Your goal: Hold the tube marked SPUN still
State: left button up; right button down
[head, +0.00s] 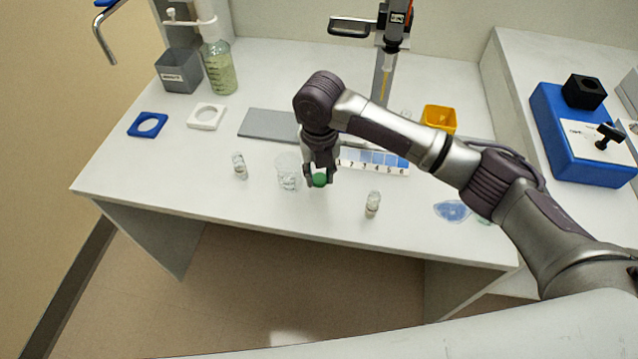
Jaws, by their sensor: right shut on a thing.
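My right gripper (318,182) reaches down over the front middle of the white table. It is shut on a small green thing (319,180), of which only a rounded green part shows between the fingers. Whether this is a tube or its cap, I cannot tell, and no SPUN mark can be read anywhere. One small clear vial (239,166) stands upright to the left of the gripper. Another small vial (372,204) stands to its right, near the front edge. My left gripper is not in view.
A clear beaker (287,174) stands close beside the gripper's left. Behind are a numbered blue-and-white strip (375,161), a grey mat (268,125) and a yellow bin (439,120). A blue translucent piece (453,211) lies at right. The front left table is clear.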

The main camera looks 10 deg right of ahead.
aim_at(319, 178)
jog(key=shift+f, duration=2.05)
jog(key=shift+f, duration=0.1)
jog(key=c, duration=0.8)
grip_release()
notch_tip(319, 178, up, 12)
jog(key=shift+r, duration=0.15)
